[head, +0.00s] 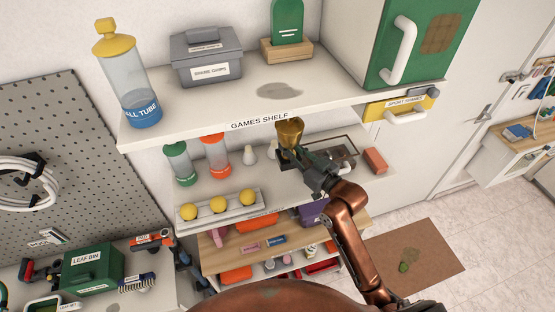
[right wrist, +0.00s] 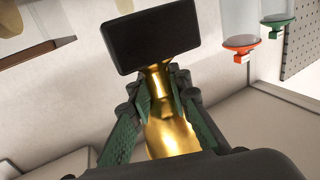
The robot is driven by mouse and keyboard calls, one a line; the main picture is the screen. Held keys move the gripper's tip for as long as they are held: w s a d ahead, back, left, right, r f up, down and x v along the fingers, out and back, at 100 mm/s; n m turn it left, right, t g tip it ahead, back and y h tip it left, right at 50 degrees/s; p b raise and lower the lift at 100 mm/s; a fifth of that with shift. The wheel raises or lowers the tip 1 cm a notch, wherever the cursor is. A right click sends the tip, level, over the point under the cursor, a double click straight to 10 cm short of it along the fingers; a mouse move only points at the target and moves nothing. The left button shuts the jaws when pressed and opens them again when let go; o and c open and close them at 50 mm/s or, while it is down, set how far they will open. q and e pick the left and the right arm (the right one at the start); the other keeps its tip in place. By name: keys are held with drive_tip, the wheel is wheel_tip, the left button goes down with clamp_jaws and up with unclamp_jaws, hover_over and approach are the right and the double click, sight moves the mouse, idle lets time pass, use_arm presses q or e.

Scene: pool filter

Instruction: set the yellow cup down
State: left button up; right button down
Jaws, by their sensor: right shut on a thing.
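The yellow cup is a shiny gold trophy cup (head: 289,130) on a black block base (right wrist: 152,40). In the head view it is upright below the front edge of the games shelf (head: 330,105), over the shelf beneath. My right gripper (head: 300,163) is shut on the cup's narrow lower part; the right wrist view shows its green-sided fingers (right wrist: 158,100) on either side of the gold. The right wrist view is upside down, so the base at its top is the cup's lower end. I cannot tell whether the base touches the shelf. My left gripper is out of view.
On the lower shelf, left of the cup, are a green-capped jar (head: 178,163), an orange-capped jar (head: 215,155), white pins (head: 249,156) and a rack of yellow balls (head: 219,205). A red-brown block (head: 376,160) lies right. The games shelf overhangs closely.

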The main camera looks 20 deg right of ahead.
sight(277, 159)
drive_tip(key=a+f, duration=0.1)
drive_tip(key=w+a+f, duration=0.1)
drive_tip(key=f, duration=0.1)
drive_tip(key=shift+a+f+p, duration=0.1)
drive_tip(key=shift+a+p, duration=0.15)
drive_tip(key=shift+p, duration=0.05)
drive_tip(key=shift+a+f, duration=0.15)
drive_tip(key=shift+f, duration=0.05)
drive_tip(key=shift+w+a+f, duration=0.1)
drive_tip(key=shift+a+f, duration=0.05)
drive_tip(key=shift+f, duration=0.1)
drive_tip(key=shift+a+f+p, duration=0.25)
drive_tip(key=shift+f+p, duration=0.25)
drive_tip(key=shift+f, duration=1.25)
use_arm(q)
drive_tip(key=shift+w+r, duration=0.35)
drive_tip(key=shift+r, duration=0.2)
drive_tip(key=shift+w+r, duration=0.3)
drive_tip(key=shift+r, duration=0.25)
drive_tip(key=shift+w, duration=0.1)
use_arm(e)
drive_tip(key=shift+f, duration=0.15)
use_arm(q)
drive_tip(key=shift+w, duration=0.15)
use_arm(e)
drive_tip(key=c, duration=1.8)
unclamp_jaws()
drive_tip(key=shift+f, duration=0.15)
